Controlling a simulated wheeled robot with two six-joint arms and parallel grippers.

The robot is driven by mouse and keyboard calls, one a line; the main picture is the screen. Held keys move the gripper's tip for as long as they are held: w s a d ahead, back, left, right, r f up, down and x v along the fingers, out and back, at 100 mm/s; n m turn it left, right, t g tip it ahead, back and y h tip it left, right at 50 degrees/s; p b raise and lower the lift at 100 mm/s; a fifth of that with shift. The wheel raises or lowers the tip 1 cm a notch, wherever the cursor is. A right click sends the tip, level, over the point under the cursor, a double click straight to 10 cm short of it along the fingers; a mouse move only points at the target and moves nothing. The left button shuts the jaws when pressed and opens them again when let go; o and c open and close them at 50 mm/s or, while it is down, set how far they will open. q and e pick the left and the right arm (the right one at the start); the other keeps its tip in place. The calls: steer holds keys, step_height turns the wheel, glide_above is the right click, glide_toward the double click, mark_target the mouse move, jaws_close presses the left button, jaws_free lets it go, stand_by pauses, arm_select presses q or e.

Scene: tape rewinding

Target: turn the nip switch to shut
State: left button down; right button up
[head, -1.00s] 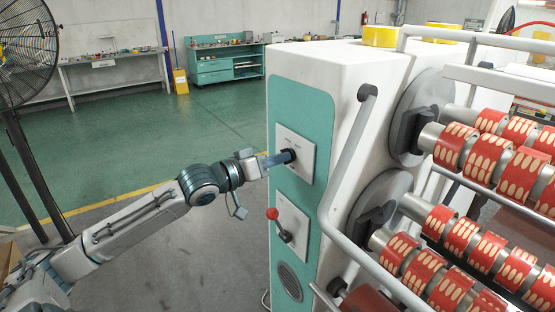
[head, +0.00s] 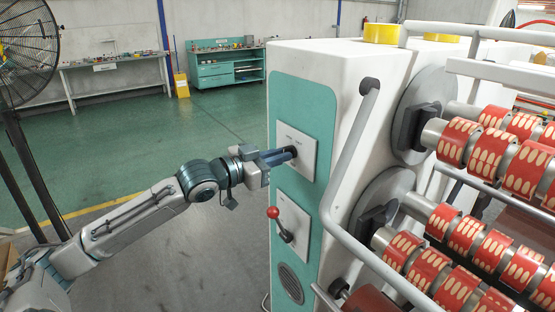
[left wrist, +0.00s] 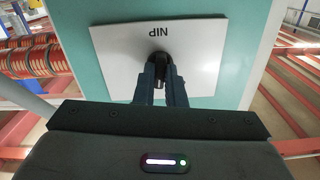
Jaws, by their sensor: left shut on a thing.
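The nip switch is a black knob (left wrist: 160,66) on a white plate (left wrist: 110,55) marked NIP, seen upside down in the left wrist view. In the head view the plate (head: 309,148) is the upper one on the machine's teal panel. My left gripper (head: 292,153) reaches the plate from the left, its fingers closed around the knob. In the left wrist view the fingers (left wrist: 162,78) stand close together on the knob and hide part of it. The knob's exact angle cannot be told. My right gripper is in neither view.
Below the plate, a lever with a red ball (head: 273,212) sits on a second white plate (head: 293,221). A bent grey rail (head: 345,160) runs along the machine's front edge. Rollers with red tape rolls (head: 455,140) are at the right. The floor left of the machine is clear.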

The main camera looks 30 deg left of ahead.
arm_select(q)
steer(key=shift+m+b, duration=0.3)
steer(key=shift+m, duration=1.8)
steer(key=c, duration=1.5)
jaws_free()
steer(key=shift+w, duration=0.1)
